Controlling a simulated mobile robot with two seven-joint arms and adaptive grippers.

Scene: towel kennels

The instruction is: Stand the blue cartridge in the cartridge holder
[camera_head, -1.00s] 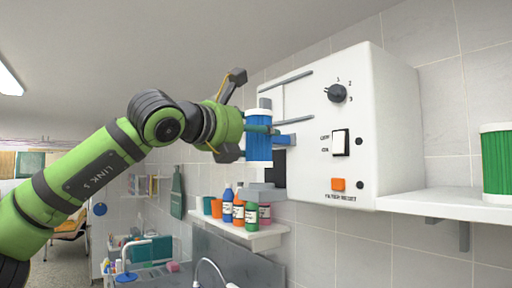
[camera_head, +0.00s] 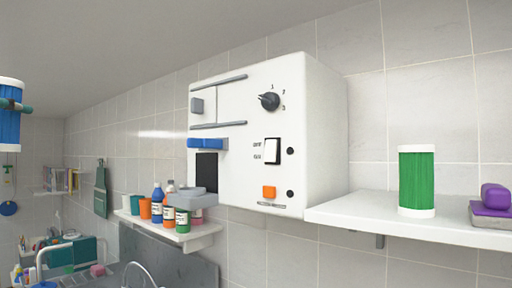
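The blue cartridge (camera_head: 9,128), a blue ribbed cylinder with white ends, is cut off by the left edge of the head view. It is upright in the air. A fingertip of my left gripper (camera_head: 16,105) lies across its upper part; the rest of the gripper and the arm are out of view. The gripper appears closed around the cartridge. My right gripper is not in view. I cannot pick out the cartridge holder for certain. A white wall unit (camera_head: 322,140) has a dark opening (camera_head: 206,166), a blue bar (camera_head: 206,143) above it and a grey ledge (camera_head: 193,196) below.
A green cartridge (camera_head: 416,182) stands upright on the white shelf (camera_head: 365,212) at the right. A purple object (camera_head: 494,197) sits on a grey base beside it. Several bottles and cups stand on a small shelf (camera_head: 187,238) below the unit. Bare shelf lies left of the green cartridge.

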